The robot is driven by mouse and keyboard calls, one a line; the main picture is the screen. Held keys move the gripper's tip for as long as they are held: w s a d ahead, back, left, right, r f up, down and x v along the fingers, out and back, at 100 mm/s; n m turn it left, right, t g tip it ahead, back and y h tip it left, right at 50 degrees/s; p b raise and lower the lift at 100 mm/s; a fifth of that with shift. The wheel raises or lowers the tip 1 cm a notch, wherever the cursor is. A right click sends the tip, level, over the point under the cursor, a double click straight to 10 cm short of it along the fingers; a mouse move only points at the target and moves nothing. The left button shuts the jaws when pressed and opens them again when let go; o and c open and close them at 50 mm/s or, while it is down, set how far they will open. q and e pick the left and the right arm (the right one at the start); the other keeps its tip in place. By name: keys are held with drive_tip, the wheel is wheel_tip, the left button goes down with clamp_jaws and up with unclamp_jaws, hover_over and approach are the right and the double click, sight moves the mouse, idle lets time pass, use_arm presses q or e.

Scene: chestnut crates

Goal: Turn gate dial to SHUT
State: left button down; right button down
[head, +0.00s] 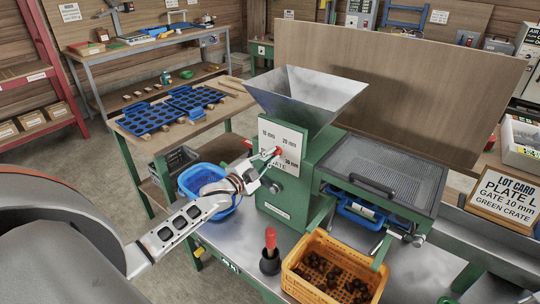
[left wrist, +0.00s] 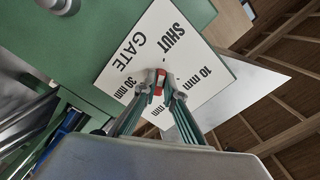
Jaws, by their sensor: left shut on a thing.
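The gate dial is a small red knob (left wrist: 159,82) in front of a white plate (left wrist: 160,50) marked SHUT, GATE, 10 mm and 30 mm. In the head view the plate (head: 283,138) is on the front of the green machine, below the metal hopper, and 20 mm is also readable. My left gripper (head: 268,162) reaches the plate from the left and is shut on the red knob. In the left wrist view its fingertips (left wrist: 160,86) flank the knob and partly hide it. I cannot tell which mark the knob points at. My right gripper is not in view.
An orange crate (head: 300,288) with dark chestnuts stands front right of the machine. A blue basket (head: 190,184) is behind my left gripper. A red-topped upright handle (head: 270,241) stands on the bench below. A lot card (head: 504,196) reads gate 10 mm.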

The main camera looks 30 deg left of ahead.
use_arm(q)
drive_tip(key=shift+w+r, duration=0.1)
drive_tip(key=shift+r, duration=0.15)
drive_tip(key=c, duration=2.1)
unclamp_jaws()
drive_tip(key=shift+c, duration=0.2)
drive_tip(key=shift+w+f, duration=0.1)
drive_tip(key=s, duration=1.2)
drive_tip(key=shift+a, duration=0.45)
drive_tip(key=shift+f, duration=0.15)
